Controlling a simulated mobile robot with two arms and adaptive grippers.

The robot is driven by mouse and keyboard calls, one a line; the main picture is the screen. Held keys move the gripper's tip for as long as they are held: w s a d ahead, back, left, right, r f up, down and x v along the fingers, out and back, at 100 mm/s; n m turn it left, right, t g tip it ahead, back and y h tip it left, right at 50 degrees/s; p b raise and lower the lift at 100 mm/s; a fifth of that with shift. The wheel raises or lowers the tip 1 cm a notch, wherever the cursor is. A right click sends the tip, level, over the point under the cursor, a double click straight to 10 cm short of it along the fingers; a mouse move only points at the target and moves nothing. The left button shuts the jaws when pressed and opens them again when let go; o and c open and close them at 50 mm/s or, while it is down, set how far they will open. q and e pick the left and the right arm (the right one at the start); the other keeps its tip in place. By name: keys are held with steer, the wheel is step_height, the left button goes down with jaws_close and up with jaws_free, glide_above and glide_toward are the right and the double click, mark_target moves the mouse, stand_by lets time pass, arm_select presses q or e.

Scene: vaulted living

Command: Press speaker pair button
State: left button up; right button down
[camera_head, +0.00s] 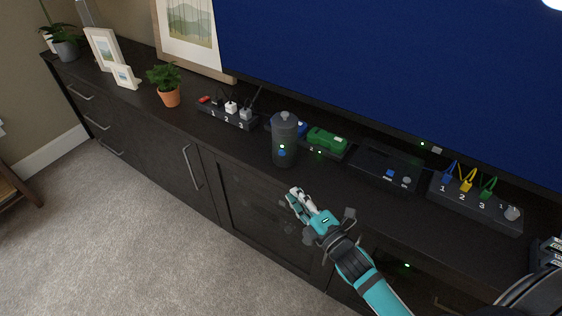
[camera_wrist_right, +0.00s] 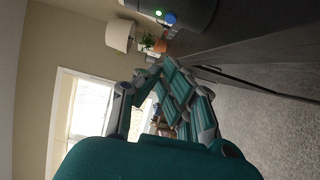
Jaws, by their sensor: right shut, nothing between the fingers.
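The speaker (camera_head: 284,140) is a dark grey upright cylinder on the dark cabinet top. A green light and a small blue button (camera_head: 282,153) show on its front. In the right wrist view the speaker (camera_wrist_right: 200,12) is at the top edge, with its green light and the blue button (camera_wrist_right: 170,19). My right gripper (camera_head: 294,194) is shut and empty, in front of the cabinet's edge, below and a little right of the speaker and apart from it. The right wrist view shows its fingers (camera_wrist_right: 160,92) close up. My left gripper is not in view.
A power strip (camera_head: 228,117) stands left of the speaker. A green device (camera_head: 327,139), a black box with a blue button (camera_head: 386,168) and a cable box (camera_head: 475,208) stand to its right. A potted plant (camera_head: 169,95) is farther left. The TV (camera_head: 400,70) is behind.

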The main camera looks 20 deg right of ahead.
mark_target(282, 153)
steer(key=x, duration=0.4)
steer(key=d+x, duration=0.1)
steer(key=x, duration=0.3)
steer(key=d+x, duration=0.1)
steer(key=x, duration=0.3)
steer(key=shift+w+d, duration=0.2)
steer(key=shift+w, duration=0.1)
steer(key=shift+w+d, duration=0.15)
steer(key=shift+w, duration=0.1)
steer(key=shift+w+d, duration=0.45)
steer(key=shift+w, duration=0.4)
steer(key=shift+s, duration=0.15)
